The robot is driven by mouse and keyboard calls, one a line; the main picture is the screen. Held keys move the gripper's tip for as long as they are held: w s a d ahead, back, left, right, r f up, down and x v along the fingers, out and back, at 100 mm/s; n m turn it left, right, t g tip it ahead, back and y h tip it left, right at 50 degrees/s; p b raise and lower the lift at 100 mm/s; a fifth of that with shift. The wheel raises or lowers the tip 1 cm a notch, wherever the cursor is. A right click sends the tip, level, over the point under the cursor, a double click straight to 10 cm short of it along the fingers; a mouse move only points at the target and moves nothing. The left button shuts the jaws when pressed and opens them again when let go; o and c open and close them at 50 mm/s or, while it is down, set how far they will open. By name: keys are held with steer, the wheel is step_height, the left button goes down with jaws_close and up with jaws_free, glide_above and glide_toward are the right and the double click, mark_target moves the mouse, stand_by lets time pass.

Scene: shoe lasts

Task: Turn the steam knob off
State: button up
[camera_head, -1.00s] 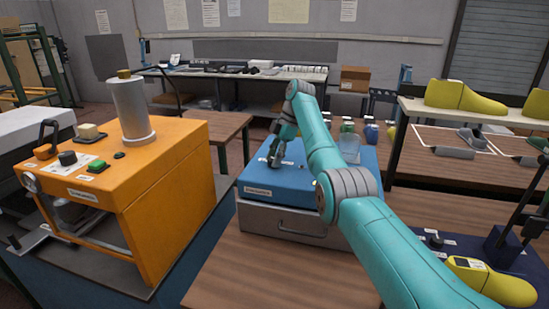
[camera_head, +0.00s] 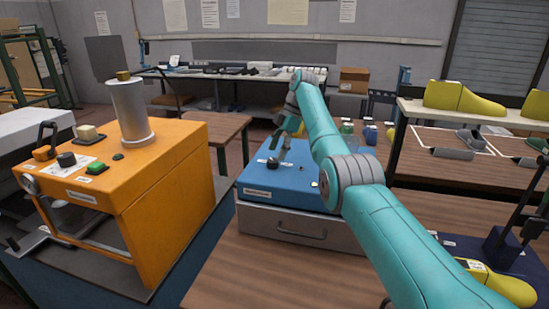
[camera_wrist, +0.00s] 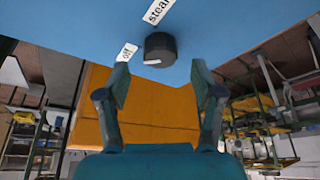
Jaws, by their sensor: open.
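The steam knob is a round black knob (camera_head: 272,163) on top of the blue box (camera_head: 300,183). In the wrist view, the knob (camera_wrist: 160,48) sits between and just beyond my fingertips, beside a white "steam" label (camera_wrist: 158,11) and a white "off" label (camera_wrist: 127,52). A short white mark shows on the knob's near edge, toward the "off" side. My gripper (camera_wrist: 160,75) is open and empty, its fingers apart from the knob. In the head view, my gripper (camera_head: 280,143) is above and behind the knob.
An orange machine (camera_head: 160,195) with a metal cylinder and its own knob and green button stands left. Several small jars (camera_head: 347,130) stand behind the blue box. A shelf with yellow shoe lasts (camera_head: 462,98) is at right. Bare wooden tabletop lies in front.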

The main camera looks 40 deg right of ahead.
steer(key=v, duration=0.4)
stand_by(0.7)
